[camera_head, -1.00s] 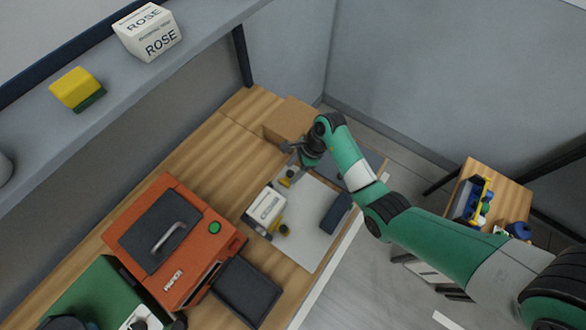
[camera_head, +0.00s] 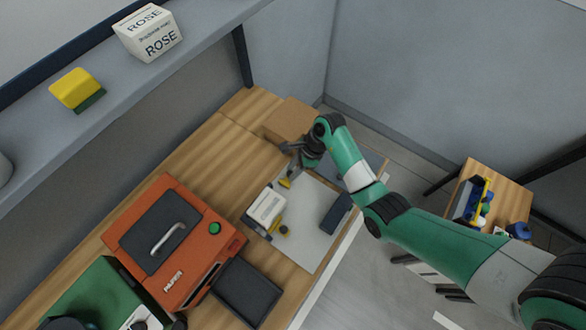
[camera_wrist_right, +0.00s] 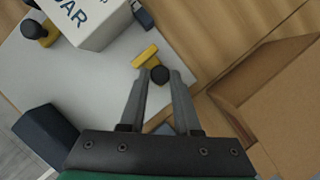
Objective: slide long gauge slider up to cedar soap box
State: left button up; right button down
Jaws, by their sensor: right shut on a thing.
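The cedar soap box (camera_head: 266,206) is a white box on the grey-white sheet; part of its lettering, "AR", shows on it in the right wrist view (camera_wrist_right: 92,22). The yellow long gauge slider (camera_wrist_right: 145,56) has a black round knob (camera_wrist_right: 160,75). My right gripper (camera_wrist_right: 161,82) is shut on this knob, with its fingers on either side. The slider also shows in the head view (camera_head: 285,183), with a small gap between it and the box. My right gripper (camera_head: 294,164) partly hides the gauge there. My left gripper is not in view.
A second yellow piece with a dark knob (camera_head: 284,231) sits by the box's other side. A dark blue block (camera_head: 336,212) lies on the sheet. An open cardboard box (camera_head: 289,120) stands behind my gripper. An orange machine (camera_head: 172,245) stands at left.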

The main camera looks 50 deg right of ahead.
aim_at(284, 189)
dwell(0.9)
jog(key=a+p, duration=0.4)
jog(key=shift+s+a+r+p, duration=0.25)
jog(key=shift+a+r+p, duration=0.05)
jog(key=shift+a+p, duration=0.1)
jog(key=shift+a+f, duration=0.15)
jog(key=shift+a, duration=0.05)
jog(key=shift+f, duration=0.1)
jog(key=c, duration=0.6)
grip_release()
